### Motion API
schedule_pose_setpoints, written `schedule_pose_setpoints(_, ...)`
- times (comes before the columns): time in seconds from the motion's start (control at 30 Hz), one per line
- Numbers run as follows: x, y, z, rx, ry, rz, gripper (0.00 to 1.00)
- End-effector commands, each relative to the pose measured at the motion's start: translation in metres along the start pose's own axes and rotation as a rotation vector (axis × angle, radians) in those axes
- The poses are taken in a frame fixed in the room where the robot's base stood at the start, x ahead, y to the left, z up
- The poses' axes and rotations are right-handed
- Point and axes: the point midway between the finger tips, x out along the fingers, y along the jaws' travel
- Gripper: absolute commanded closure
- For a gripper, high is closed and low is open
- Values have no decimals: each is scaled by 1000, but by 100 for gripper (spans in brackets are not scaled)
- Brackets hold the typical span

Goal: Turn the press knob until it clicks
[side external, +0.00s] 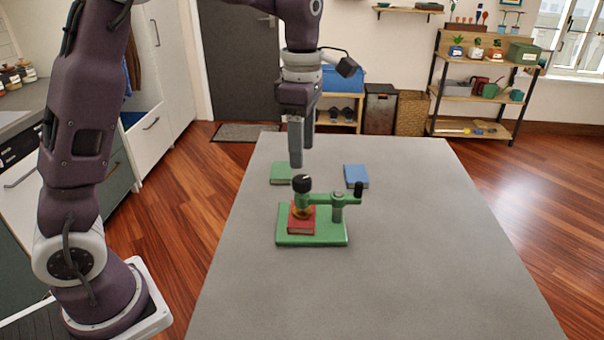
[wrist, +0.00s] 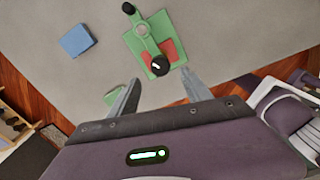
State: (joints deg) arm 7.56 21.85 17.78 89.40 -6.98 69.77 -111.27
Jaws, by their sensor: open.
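The press is a green frame (side external: 322,199) on a green base plate (side external: 320,239) on the grey table. Its black round press knob (side external: 302,183) sits on top at the left end of the arm. In the wrist view the knob (wrist: 160,66) shows a white mark on top. A red book (side external: 301,226) lies on the base under the knob, with a yellowish part just above it. My gripper (side external: 297,160) points down above and behind the knob, apart from it. In the wrist view its two fingers (wrist: 160,90) are spread with nothing between them.
A green book (side external: 281,173) and a blue book (side external: 356,177) lie flat behind the press. A black handle (side external: 358,189) stands up at the press's right end. The table (side external: 430,270) is clear to the right and in front.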

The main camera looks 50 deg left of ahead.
Motion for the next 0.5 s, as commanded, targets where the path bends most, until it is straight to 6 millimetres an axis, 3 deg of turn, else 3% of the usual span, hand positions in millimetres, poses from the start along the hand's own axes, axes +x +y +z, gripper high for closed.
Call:
schedule_pose_setpoints(0.3, 55, 0, -1, -14, 2, -3, 43)
schedule_pose_setpoints(0.5, 69, 0, 0, -12, 1, -1, 43)
